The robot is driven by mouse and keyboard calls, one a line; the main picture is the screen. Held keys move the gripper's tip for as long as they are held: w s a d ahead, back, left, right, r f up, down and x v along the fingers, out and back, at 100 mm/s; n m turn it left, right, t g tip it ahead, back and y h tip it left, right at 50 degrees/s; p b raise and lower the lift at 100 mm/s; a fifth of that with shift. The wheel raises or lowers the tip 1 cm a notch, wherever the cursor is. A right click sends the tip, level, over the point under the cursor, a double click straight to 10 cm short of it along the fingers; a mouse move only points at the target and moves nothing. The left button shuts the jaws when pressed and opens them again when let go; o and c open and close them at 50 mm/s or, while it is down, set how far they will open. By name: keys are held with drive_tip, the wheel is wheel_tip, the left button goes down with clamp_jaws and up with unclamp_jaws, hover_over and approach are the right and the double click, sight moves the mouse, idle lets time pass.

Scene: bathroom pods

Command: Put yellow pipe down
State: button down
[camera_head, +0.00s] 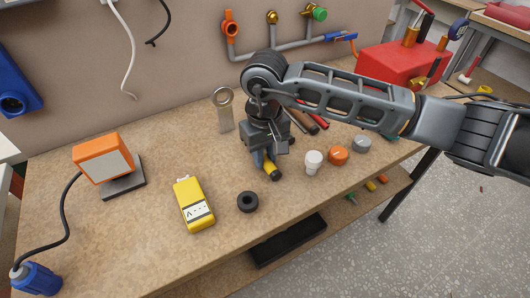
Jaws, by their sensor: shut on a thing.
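The yellow pipe (268,165) shows just below my gripper (264,154), over the middle of the workbench (135,225). It is short, with a dark end pointing toward the front of the bench. My gripper points down and is shut on the pipe; the jaws hide its upper part. I cannot tell whether the pipe touches the bench top.
A yellow meter (194,204), a black ring (248,202), a white bulb-like piece (313,162) and an orange cap (338,156) lie nearby. An orange lamp (103,157) stands left. A red toolbox (400,66) stands back right.

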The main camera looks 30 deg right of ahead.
sight(265, 157)
drive_tip(key=shift+f+b, duration=0.3)
drive_tip(key=c, duration=0.9)
unclamp_jaws()
drive_tip(key=shift+c, duration=0.2)
drive_tip(key=shift+r, duration=0.15)
drive_tip(key=shift+r+p, duration=0.2)
drive_tip(key=shift+p, duration=0.2)
wheel_tip(265, 157, up, 12)
drive_tip(key=b, duration=0.2)
drive_tip(key=shift+f, duration=0.1)
